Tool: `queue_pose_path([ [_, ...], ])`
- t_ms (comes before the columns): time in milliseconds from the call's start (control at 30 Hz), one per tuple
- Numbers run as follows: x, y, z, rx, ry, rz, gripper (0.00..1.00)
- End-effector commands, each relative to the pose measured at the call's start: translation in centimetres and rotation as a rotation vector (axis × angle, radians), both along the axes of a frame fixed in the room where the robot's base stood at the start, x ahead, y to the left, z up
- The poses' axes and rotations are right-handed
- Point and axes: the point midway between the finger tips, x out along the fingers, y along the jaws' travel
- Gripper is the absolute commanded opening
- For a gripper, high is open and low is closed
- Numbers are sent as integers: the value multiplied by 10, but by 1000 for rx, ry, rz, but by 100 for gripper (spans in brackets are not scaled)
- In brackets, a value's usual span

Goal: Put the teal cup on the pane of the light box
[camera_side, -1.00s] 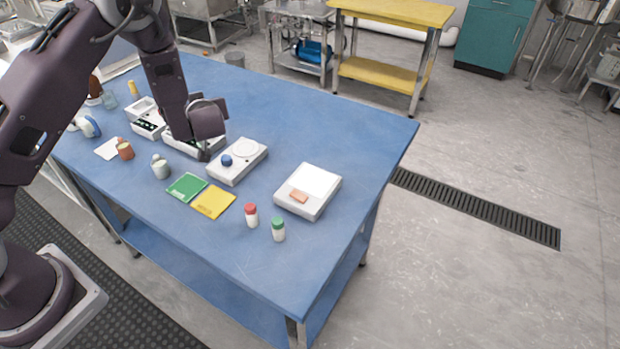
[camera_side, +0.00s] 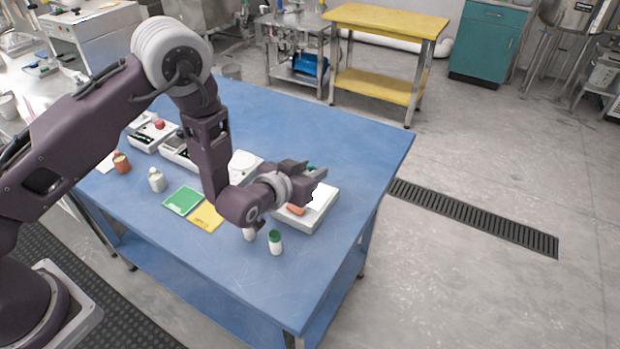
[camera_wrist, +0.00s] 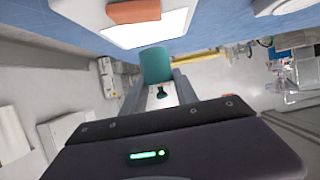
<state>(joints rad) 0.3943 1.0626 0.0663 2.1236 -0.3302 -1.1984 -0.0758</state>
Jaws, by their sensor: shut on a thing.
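The teal cup (camera_wrist: 155,66) is held between the fingers of my gripper (camera_wrist: 158,86) in the wrist view. In the side view only a sliver of the cup (camera_side: 311,168) shows between the fingers of my gripper (camera_side: 314,171). The light box (camera_side: 318,220) is a white box on the blue table, with its bright pane (camera_side: 320,194) on top. My gripper is over the far side of the light box. The pane (camera_wrist: 150,34) is beside the cup in the wrist view. I cannot tell whether the cup touches it.
A green-capped bottle (camera_side: 276,243) and a partly hidden bottle (camera_side: 249,234) stand in front. Green (camera_side: 184,200) and yellow (camera_side: 205,218) cards lie left. A white device (camera_side: 243,160) stands behind my arm. The table's right side is clear.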

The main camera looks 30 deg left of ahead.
Motion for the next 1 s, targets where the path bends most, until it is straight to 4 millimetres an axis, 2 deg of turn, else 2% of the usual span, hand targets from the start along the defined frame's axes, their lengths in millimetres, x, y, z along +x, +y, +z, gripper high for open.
queue_pose_path([
  [100, 0, 0, -18, 1, 0, 1, 0],
  [467, 0, 0, -23, 1, -1, 2, 0],
  [500, 1, 0, -23, 1, -2, 2, 41],
  [600, 1, 0, -23, 1, -1, 2, 57],
  [933, 1, 1, -20, 0, -2, 2, 57],
  [1000, -6, 0, -17, 0, 0, 1, 57],
])
